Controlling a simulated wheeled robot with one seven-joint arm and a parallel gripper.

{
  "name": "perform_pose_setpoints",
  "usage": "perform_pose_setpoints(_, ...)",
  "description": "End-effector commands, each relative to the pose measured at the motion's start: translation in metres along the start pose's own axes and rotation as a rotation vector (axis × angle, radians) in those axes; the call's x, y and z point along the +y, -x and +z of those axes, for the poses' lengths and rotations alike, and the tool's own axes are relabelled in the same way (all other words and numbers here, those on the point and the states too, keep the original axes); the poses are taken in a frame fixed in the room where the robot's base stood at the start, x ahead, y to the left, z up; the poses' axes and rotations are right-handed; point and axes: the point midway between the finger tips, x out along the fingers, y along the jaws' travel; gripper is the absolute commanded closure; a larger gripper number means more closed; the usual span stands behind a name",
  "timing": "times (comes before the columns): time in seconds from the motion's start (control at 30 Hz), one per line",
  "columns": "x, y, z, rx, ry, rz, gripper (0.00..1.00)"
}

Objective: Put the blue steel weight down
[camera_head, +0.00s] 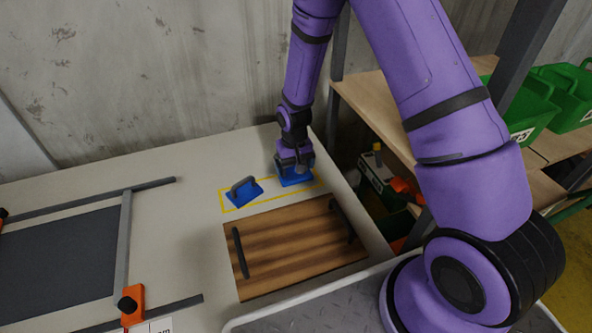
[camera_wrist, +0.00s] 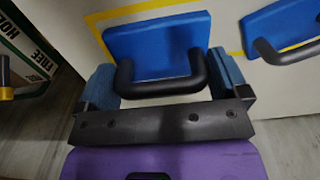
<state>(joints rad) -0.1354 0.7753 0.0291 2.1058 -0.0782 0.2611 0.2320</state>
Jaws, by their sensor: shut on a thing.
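A blue steel weight (camera_head: 295,178) with a dark handle is under my gripper (camera_head: 294,162) at the right end of the yellow outlined area on the table. In the wrist view the same weight (camera_wrist: 155,45) lies ahead of my gripper (camera_wrist: 165,85), whose blue-padded fingers are at the two ends of its black handle. The gripper is shut on it. I cannot tell whether its base touches the table. A second blue weight (camera_head: 245,191) stands to the left, inside the yellow outline (camera_head: 232,209); it also shows in the wrist view (camera_wrist: 285,28), apart from the held one.
A striped wooden board (camera_head: 290,250) with two dark handles lies in front of the weights. A dark panel with grey rails and an orange clamp (camera_head: 133,304) is at left. The table's right edge is close. Shelves with green bins (camera_head: 522,105) stand at right.

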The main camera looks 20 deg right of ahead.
Motion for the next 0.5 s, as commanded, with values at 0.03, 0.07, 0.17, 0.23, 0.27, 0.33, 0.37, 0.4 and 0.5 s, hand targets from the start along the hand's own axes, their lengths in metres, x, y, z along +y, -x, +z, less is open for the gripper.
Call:
perform_pose_setpoints(0.03, 0.001, 0.000, -0.002, 0.001, 0.000, 0.000, 0.67)
perform_pose_setpoints(0.07, 0.002, 0.000, -0.003, 0.001, 0.000, 0.000, 0.67)
perform_pose_setpoints(0.17, 0.004, 0.000, -0.005, 0.001, -0.001, 0.000, 0.67)
perform_pose_setpoints(0.23, 0.007, -0.001, -0.009, 0.002, -0.001, 0.000, 0.67)
perform_pose_setpoints(0.27, 0.009, -0.001, -0.012, 0.002, -0.001, 0.000, 0.67)
perform_pose_setpoints(0.33, 0.011, -0.006, -0.014, 0.000, 0.001, 0.000, 0.67)
perform_pose_setpoints(0.37, 0.010, -0.010, -0.013, -0.001, 0.002, 0.000, 0.67)
perform_pose_setpoints(0.4, 0.010, -0.016, -0.013, -0.003, 0.002, 0.001, 0.67)
perform_pose_setpoints(0.5, 0.010, -0.028, -0.013, -0.001, 0.001, 0.000, 0.67)
